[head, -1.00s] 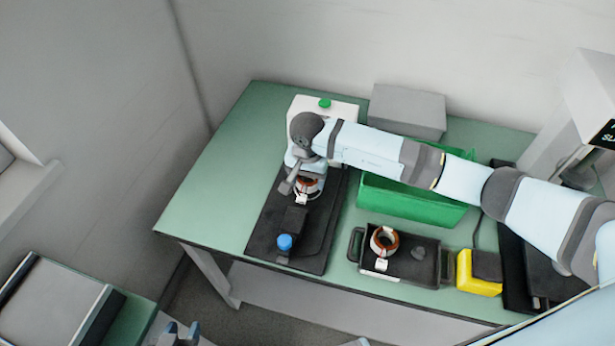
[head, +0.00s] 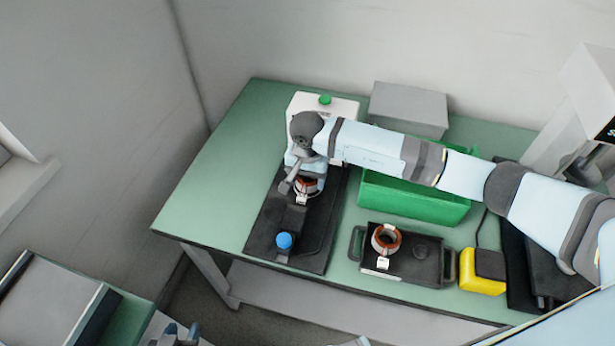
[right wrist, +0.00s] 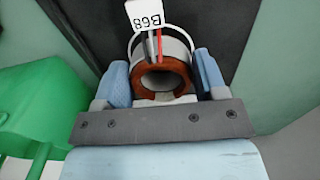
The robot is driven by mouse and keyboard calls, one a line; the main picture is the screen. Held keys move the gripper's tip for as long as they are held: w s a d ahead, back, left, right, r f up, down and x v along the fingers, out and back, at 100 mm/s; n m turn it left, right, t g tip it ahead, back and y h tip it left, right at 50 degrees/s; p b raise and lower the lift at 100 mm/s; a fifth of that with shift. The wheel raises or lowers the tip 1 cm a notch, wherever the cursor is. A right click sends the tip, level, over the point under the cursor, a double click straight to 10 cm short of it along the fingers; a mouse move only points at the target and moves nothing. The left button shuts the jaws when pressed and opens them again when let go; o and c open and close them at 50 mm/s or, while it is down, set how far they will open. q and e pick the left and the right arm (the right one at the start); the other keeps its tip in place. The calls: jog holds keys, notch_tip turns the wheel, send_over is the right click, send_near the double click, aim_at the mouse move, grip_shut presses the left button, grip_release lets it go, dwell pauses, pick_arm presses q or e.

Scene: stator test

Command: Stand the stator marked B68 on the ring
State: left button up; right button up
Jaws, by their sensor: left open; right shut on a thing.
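The stator marked B68 (right wrist: 160,76), a copper-coloured core with a white tag, is between the blue fingers of my right gripper (right wrist: 163,82), which is shut on it. In the head view the stator (head: 306,186) is over the black base plate (head: 262,222), below my right gripper (head: 304,176). A thin pale ring (right wrist: 187,35) curves behind the stator in the right wrist view; I cannot tell whether they touch. A second stator (head: 386,239) with a white tag sits in the black tray (head: 438,268). My left gripper (head: 180,335) is open and empty at the bottom edge.
A blue knob (head: 284,240) stands at the plate's front and a white box with a green button (head: 325,99) behind it. A green bin (head: 420,203), a grey box (head: 408,108) and a yellow block (head: 481,283) stand right. The table's left side (head: 215,190) is clear.

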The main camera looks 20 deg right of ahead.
jog(key=o, duration=1.2)
jog(key=shift+r, duration=0.25)
notch_tip(320, 180, up, 13)
jog(key=shift+r+b, duration=0.2)
jog(key=shift+b, duration=0.3)
jog(key=shift+s, duration=0.1)
